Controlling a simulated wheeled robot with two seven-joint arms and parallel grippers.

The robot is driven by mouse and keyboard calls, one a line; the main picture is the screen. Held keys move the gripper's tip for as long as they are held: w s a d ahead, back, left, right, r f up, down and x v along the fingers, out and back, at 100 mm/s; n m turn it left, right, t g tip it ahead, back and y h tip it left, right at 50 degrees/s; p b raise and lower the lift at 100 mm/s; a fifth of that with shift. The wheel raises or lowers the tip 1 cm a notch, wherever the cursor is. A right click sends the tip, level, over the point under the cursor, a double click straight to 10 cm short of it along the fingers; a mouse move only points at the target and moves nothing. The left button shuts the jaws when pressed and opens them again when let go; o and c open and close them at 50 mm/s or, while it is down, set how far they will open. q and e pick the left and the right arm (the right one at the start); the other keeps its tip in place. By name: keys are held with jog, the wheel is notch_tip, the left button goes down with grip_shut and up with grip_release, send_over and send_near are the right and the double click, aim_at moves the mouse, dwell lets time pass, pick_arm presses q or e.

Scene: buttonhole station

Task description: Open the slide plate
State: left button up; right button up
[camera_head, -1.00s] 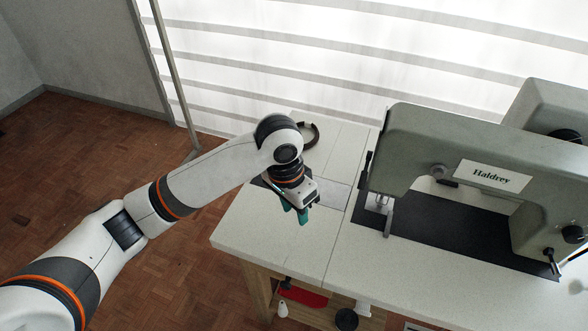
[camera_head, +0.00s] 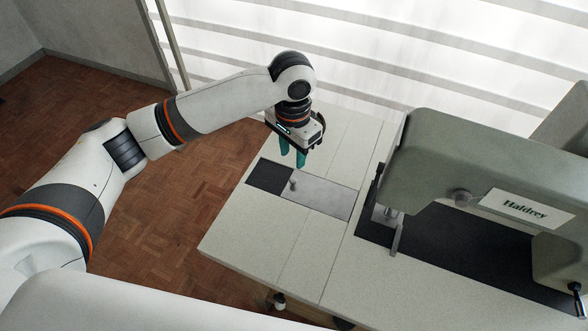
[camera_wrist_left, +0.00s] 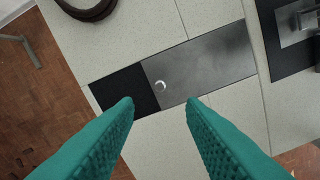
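The slide plate (camera_head: 325,197) is a flat grey metal plate set in the pale table top, with a small knob (camera_head: 293,184) near its left end. A dark rectangular area (camera_head: 268,177) shows beside that end. In the left wrist view the plate (camera_wrist_left: 212,62), its round knob (camera_wrist_left: 160,86) and the dark area (camera_wrist_left: 125,90) lie beyond the fingertips. My left gripper (camera_head: 293,160) is open and empty, with teal fingers pointing down above the table, apart from the knob. The fingers also frame the left wrist view (camera_wrist_left: 158,102). My right gripper does not show.
A grey-green sewing machine (camera_head: 430,155) stands to the right over a black bed (camera_head: 470,240). A dark ring (camera_wrist_left: 88,10) lies on the table in the left wrist view. The pale table top (camera_head: 265,235) in front of the plate is clear.

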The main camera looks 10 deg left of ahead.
aim_at(293, 180)
pick_arm(q)
notch_tip(293, 180, down, 7)
jog(key=shift+r, duration=0.15)
jog(key=shift+f, duration=0.9)
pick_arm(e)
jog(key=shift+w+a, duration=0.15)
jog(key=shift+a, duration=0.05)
pick_arm(q)
grip_shut()
